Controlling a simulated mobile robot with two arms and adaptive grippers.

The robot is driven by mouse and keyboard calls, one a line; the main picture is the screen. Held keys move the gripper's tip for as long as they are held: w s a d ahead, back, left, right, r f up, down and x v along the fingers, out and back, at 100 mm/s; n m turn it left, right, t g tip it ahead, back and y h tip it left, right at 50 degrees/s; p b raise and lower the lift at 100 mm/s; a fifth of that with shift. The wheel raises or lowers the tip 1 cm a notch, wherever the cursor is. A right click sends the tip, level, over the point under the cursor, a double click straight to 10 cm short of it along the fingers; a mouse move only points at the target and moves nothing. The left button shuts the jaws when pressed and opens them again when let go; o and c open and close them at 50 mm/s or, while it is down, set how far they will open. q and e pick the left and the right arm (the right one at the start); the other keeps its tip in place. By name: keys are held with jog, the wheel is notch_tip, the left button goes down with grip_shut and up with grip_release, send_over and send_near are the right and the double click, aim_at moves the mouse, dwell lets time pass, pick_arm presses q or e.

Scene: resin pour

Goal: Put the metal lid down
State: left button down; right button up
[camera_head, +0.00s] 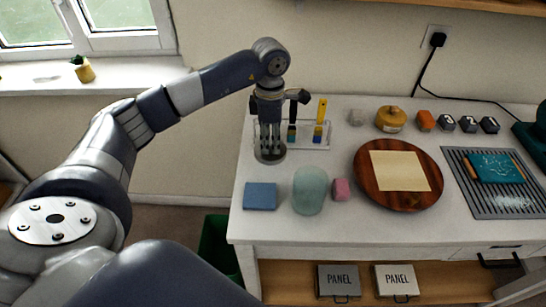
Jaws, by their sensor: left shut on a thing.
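The metal lid (270,155) is a round grey disc at the back left of the white table (325,233). My left gripper (270,148) points straight down over it and is shut on it, with the fingers hiding the lid's middle. The lid looks level and at or just above the table surface; I cannot tell whether it touches. My right gripper is not in view.
A clear rack (316,142) with brushes stands close right of the lid. A blue square (260,196), a pale green cup (308,191) and a pink block (342,189) are in front. A round wooden board (398,202) lies right. A ribbed grey mat (493,202) lies farther right.

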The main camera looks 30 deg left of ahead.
aim_at(271, 149)
pick_arm(q)
notch_tip(271, 149, down, 2)
jog(key=shift+s+f, duration=0.15)
jog(key=shift+f, duration=0.05)
jog(key=shift+f+p, duration=0.4)
jog(key=shift+f, duration=0.3)
notch_tip(271, 149, down, 3)
jog(key=shift+r+p, duration=0.1)
jog(key=shift+p, duration=0.3)
jog(key=shift+f+b, duration=0.3)
jog(key=shift+f, duration=0.05)
jog(key=c, duration=1.4)
grip_release()
jog(key=shift+r, duration=0.15)
jog(key=shift+c, duration=0.2)
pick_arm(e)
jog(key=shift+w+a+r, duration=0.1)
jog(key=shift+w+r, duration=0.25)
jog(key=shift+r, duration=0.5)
